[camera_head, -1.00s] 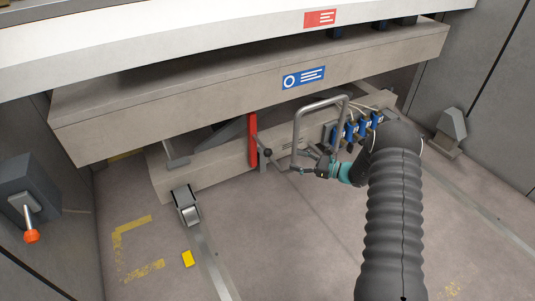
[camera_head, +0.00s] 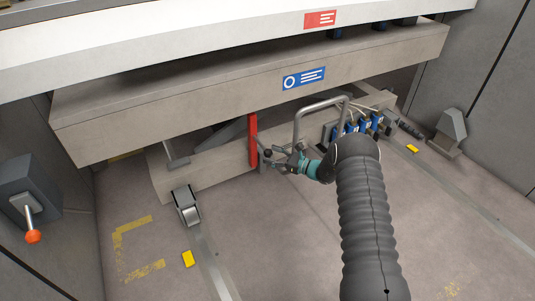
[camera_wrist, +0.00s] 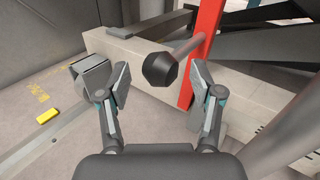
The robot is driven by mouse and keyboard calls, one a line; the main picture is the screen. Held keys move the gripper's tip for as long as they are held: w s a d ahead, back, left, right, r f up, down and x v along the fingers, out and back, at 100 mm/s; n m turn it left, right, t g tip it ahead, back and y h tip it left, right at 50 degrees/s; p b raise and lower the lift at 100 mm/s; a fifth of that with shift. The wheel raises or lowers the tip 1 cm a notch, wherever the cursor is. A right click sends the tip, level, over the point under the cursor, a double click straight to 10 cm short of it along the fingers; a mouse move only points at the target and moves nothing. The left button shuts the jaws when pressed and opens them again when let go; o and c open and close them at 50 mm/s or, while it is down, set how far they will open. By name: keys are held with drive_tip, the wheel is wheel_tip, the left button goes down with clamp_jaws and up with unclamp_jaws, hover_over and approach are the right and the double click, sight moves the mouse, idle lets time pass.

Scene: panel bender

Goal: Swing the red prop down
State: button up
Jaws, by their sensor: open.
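The red prop (camera_head: 253,140) stands upright against the front of the lower beam, below the blue-labelled beam. In the wrist view the red prop (camera_wrist: 204,50) rises on the right of centre. A grey rod with a black ball knob (camera_wrist: 160,69) sticks out from it toward the camera. My gripper (camera_head: 274,160) is just right of the prop in the head view. In the wrist view my gripper (camera_wrist: 158,82) is open and empty, with the knob between and just beyond its fingertips. I cannot tell whether a finger touches the knob.
A grey tube handle (camera_head: 298,122) stands close to the right of my gripper. Blue connectors with cables (camera_head: 364,125) sit further right. A grey roller block (camera_head: 186,205) and a yellow block (camera_head: 188,259) are at left. An orange-tipped lever (camera_head: 33,228) is at far left. The floor in front is open.

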drive_tip(key=shift+x, duration=1.05)
